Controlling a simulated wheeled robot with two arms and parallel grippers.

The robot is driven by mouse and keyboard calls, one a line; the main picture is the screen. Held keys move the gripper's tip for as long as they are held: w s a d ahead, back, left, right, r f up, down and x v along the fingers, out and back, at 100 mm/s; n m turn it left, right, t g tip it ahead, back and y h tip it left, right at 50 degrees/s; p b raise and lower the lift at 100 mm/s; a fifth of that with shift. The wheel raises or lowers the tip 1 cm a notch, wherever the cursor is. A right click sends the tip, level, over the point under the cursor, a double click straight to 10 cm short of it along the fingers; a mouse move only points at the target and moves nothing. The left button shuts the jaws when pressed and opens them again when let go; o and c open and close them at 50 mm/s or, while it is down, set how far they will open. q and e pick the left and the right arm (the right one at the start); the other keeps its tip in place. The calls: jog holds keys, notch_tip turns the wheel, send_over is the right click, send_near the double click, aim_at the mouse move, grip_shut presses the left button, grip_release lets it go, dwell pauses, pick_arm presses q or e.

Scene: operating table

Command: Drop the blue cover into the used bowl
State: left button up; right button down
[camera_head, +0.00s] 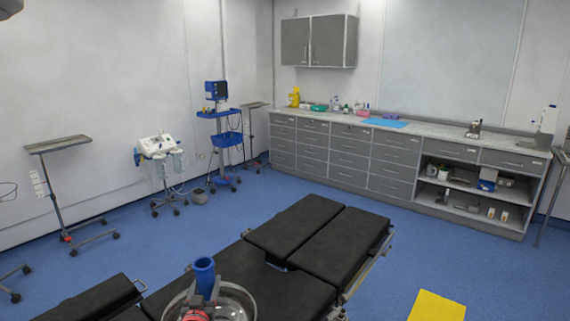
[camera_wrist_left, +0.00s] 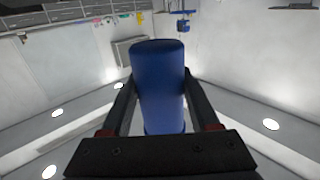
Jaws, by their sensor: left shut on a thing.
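The blue cover (camera_head: 204,270) is an upright blue cylinder near the bottom of the head view. My left gripper (camera_head: 206,284) is shut on it. In the left wrist view the cover (camera_wrist_left: 161,85) fills the space between the two dark fingers. The shiny metal bowl (camera_head: 240,300) is at the bottom edge of the head view, cut off by the frame. The cover and gripper overlap the bowl in the picture; how high they are above it I cannot tell. My right gripper is not in view.
A black padded operating table (camera_head: 300,228) lies under and beyond the bowl. A yellow patch (camera_head: 437,306) is on the floor to the right. A monitor cart (camera_head: 222,140), a white device on a stand (camera_head: 160,150) and a grey counter (camera_head: 350,150) stand further back. Blue floor between is clear.

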pick_arm(q)
jog(key=shift+f, duration=1.25)
jog(key=o, duration=1.2)
jog(key=r+b, duration=0.2)
jog(key=r, duration=0.1)
jog(key=shift+s+d+r, duration=0.15)
jog(key=shift+s+r, duration=0.05)
jog(key=shift+s, duration=0.2)
jog(key=s+d+b, duration=0.2)
jog(key=s, duration=0.5)
jog(key=s+d+r+b, duration=0.1)
jog(key=s+d, duration=0.1)
jog(key=s, duration=0.5)
jog(key=shift+s+r+b, duration=0.25)
jog(key=shift+s+b, duration=0.05)
jog(key=shift+b, duration=0.1)
